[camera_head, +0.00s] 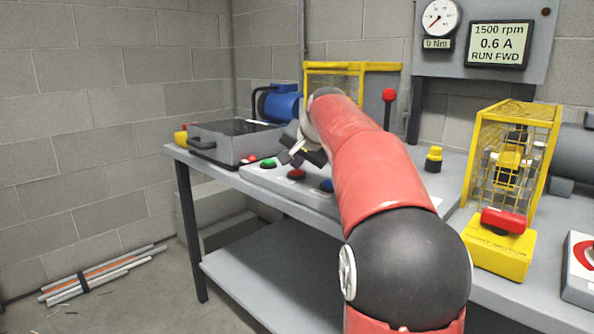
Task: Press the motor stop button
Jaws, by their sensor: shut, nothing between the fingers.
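A grey control panel (260,177) on the bench carries a green button (268,163), a red button (297,174) and a blue button (327,185). The red one looks like the stop button, though no label can be read. My gripper (292,157) is shut and empty, its dark fingers just above and behind the red button in the picture. I cannot tell whether it touches anything. My red arm hides the panel's right part. The wall display (497,44) reads 1500 rpm, 0.6 A, RUN FWD.
A grey case (225,142) and a blue motor (282,105) stand beyond the panel. A lever with a red knob (389,95) rises behind my arm. To the right stand a yellow mesh guard (490,160) and a yellow box (495,250) with a red handle.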

